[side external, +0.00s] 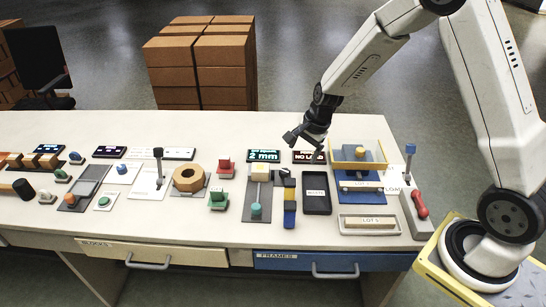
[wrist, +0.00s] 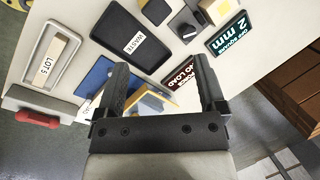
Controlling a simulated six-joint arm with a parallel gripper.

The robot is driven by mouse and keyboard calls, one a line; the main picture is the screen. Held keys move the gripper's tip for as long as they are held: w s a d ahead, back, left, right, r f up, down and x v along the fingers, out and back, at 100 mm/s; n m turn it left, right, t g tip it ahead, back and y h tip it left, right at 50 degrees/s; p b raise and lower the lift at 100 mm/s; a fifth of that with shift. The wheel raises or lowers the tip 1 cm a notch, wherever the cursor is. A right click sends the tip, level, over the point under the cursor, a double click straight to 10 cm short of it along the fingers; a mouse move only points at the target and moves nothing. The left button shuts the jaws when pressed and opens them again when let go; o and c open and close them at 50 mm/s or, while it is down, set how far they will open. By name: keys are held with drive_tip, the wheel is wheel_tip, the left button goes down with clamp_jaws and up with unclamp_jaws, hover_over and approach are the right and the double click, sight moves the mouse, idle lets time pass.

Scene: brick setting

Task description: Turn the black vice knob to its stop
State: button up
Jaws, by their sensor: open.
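A black knob (wrist: 187,27) with a white pointer line shows at the top of the wrist view, beside the "2 mm" display (wrist: 226,33). In the side view a small dark part (side external: 284,172) right of a pale yellow block (side external: 260,172) seems to be this knob; its detail is too small to read there. My gripper (side external: 304,138) is open and empty, above the back of the bench, behind and right of the knob. In the wrist view my gripper's fingers (wrist: 160,72) stand wide apart, and the knob lies beyond them.
The "NO LOAD" display (side external: 309,157) stands just below my gripper. Bare bench (side external: 300,116) lies behind.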

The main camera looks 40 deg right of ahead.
sight(284, 171)
drive_tip(key=w+d+f+m+t+y, duration=0.1)
drive_tip(key=w+d+f+m, duration=0.5)
drive_tip(key=m, duration=0.7)
wheel_tip(284, 171, down, 5)
drive_tip(key=w, duration=0.2)
drive_tip(key=shift+w+m, duration=0.35)
drive_tip(key=shift+m, duration=0.05)
drive_tip(key=shift+x, duration=3.8)
drive_tip(key=shift+w+d, duration=0.1)
clamp_jaws()
